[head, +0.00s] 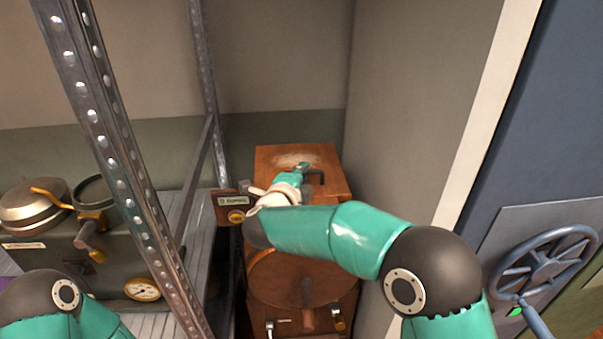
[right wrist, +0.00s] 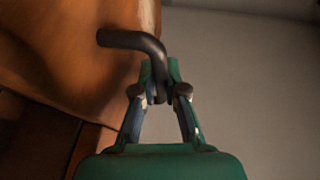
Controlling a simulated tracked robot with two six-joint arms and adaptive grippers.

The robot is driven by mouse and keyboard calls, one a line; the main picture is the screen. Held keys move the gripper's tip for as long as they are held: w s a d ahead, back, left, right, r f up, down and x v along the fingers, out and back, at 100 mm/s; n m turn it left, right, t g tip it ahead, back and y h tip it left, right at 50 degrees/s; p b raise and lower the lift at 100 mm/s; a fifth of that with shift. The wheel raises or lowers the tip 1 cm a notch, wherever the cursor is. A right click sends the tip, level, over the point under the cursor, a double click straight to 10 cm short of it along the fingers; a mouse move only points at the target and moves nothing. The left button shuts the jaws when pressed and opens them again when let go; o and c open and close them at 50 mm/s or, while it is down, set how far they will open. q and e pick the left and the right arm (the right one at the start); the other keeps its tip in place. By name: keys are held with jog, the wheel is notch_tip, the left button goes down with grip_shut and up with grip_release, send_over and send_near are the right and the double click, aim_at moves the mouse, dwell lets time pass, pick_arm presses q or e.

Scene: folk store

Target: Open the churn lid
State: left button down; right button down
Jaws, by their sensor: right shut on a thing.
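The wooden churn (head: 268,300) stands in the corner at the middle of the head view. Its lid (head: 266,158) is the flat wooden top with a pale worn patch, and it looks down on the body. A black bent handle (head: 318,177) sits at the lid's right side; it also shows in the right wrist view (right wrist: 140,40). My right gripper (head: 304,168) is shut on this handle near its end, in the right wrist view (right wrist: 160,90). My right arm hides part of the churn's front. My left gripper is out of view; only part of that arm shows at lower left.
A metal rack post (head: 110,130) stands left of the churn. A grey machine with a gauge (head: 142,288) and a round pan (head: 35,205) are further left. A wall (head: 400,140) is close on the right. A blue door with a handwheel (head: 545,262) is at far right.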

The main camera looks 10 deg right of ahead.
jog(key=shift+f, duration=0.1)
jog(key=shift+r, duration=0.3)
jog(key=shift+r+p, duration=0.1)
jog(key=shift+p, duration=0.2)
jog(key=shift+w+r+p, duration=0.25)
jog(key=shift+r+p, duration=0.45)
jog(key=shift+r, duration=0.05)
jog(key=w+r+n+g+y+p, duration=0.1)
jog(key=w+r+g+p, duration=0.4)
jog(key=r+p, duration=0.2)
jog(key=shift+w+r+p, duration=0.3)
jog(key=shift+r+p, duration=0.1)
jog(key=shift+p, duration=0.65)
jog(key=shift+r, duration=0.1)
